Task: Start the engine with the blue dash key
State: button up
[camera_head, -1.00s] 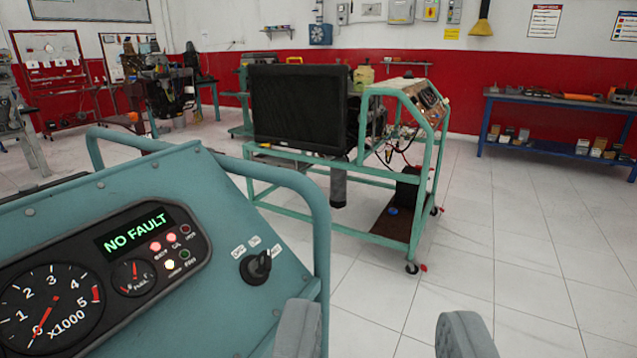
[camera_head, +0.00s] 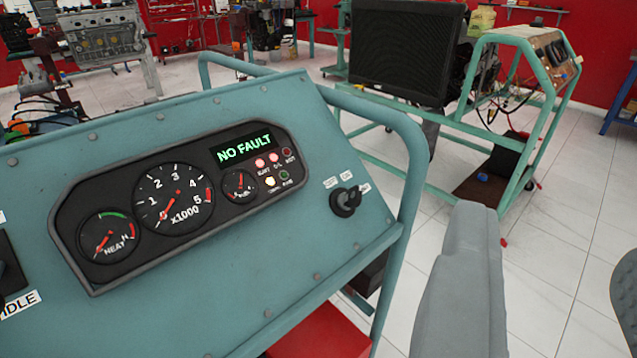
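The dash key (camera_head: 346,200) is in its switch at the right end of the teal dash panel (camera_head: 240,260). It looks black rather than blue, with small white labels around it. The dark gauge cluster (camera_head: 180,200) is to its left, and its display (camera_head: 244,147) reads "NO FAULT". Red lamps and a yellowish one are lit, and the rev needle is near 0. My gripper (camera_head: 552,240) is open, its two grey fingers wide apart. It is to the right of the key and panel in the picture, with nothing seen between the fingers.
A teal tube frame (camera_head: 405,135) curves around the panel's right edge, between the key and my gripper. Another engine stand with a black radiator (camera_head: 405,50) stands behind. A red surface (camera_head: 320,335) shows below the panel. Open tiled floor lies right.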

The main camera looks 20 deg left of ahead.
jog(key=w+a+r+n+t+y, duration=0.1)
jog(key=w+r+n+t+y, duration=0.15)
jog(key=w+r+n, duration=0.75)
jog(key=w+a+r+n+y, duration=0.3)
jog(key=a+r+n+y, duration=0.1)
jog(key=n, duration=0.3)
jog(key=n+g+y, duration=0.5)
jog(key=n+g, duration=0.7)
jog(key=n, duration=0.7)
send_over(360, 192)
jog(key=s+d, duration=0.2)
jog(key=s, duration=0.3)
notch_tip(360, 192, down, 9)
jog(key=w+d+f+n+g+h, duration=0.3)
jog(key=d+f+n+g+h, duration=0.35)
jog(key=f, duration=0.55)
jog(key=shift+m+y, duration=0.85)
jog(key=shift+y, duration=0.05)
jog(key=x, duration=1.6)
jog(key=shift+d+f, duration=0.15)
jog(key=shift+f, duration=0.1)
